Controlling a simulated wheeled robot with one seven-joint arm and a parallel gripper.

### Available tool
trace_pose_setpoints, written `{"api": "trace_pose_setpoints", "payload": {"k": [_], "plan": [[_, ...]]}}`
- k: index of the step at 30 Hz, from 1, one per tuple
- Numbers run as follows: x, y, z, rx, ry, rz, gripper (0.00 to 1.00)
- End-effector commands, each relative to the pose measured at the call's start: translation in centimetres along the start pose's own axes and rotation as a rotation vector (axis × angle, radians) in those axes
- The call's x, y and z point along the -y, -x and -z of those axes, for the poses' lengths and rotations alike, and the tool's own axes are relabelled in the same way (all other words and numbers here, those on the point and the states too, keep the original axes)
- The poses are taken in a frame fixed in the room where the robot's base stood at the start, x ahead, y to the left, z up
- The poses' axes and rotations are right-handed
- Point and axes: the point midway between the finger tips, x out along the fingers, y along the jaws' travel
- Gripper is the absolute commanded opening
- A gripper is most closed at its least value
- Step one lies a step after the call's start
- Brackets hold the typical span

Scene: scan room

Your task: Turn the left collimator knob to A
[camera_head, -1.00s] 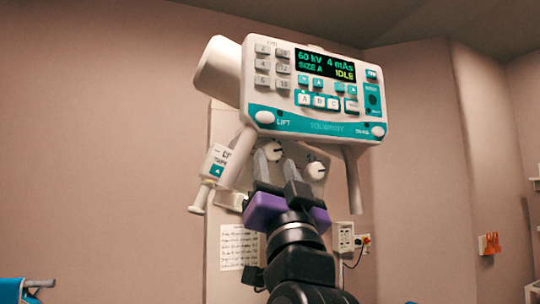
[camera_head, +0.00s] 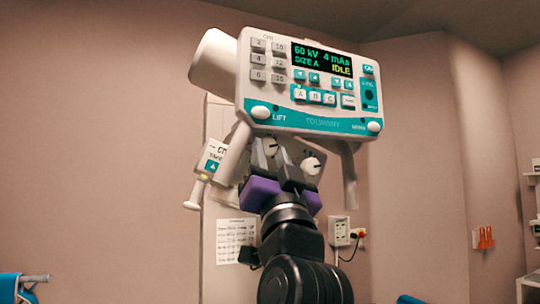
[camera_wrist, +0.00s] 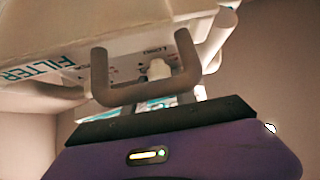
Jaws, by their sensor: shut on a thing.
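The white left collimator knob (camera_head: 269,147) is under the console, and its dark pointer mark is partly visible. My gripper (camera_head: 271,158) reaches up from below, with one grey finger on each side of this knob, shut on it. The right collimator knob (camera_head: 310,166) is white and stands free to the right of my fingers. In the wrist view, my gripper's purple body (camera_wrist: 215,150) fills the bottom and my fingertips are hidden. A white knob (camera_wrist: 160,69) shows behind a grey bar there; I cannot tell which knob it is.
The X-ray console (camera_head: 310,82) overhangs my gripper; its screen reads "SIZE A" and "IDLE". Grey handles hang at the left (camera_head: 233,153) and right (camera_head: 350,178). The U-shaped grey bar (camera_wrist: 146,91) is close ahead in the wrist view. A wall socket (camera_head: 339,231) is behind.

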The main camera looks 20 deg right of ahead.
Motion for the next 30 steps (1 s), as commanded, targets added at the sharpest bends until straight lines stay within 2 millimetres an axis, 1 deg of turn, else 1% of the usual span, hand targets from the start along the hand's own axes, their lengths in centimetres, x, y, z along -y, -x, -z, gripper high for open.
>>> {"api": "trace_pose_setpoints", "payload": {"k": [11,30], "plan": [[-0.6,0.0,-0.1,0.008,0.109,0.099,0.0],[-1.3,0.0,0.1,0.026,0.438,0.422,0.0]]}}
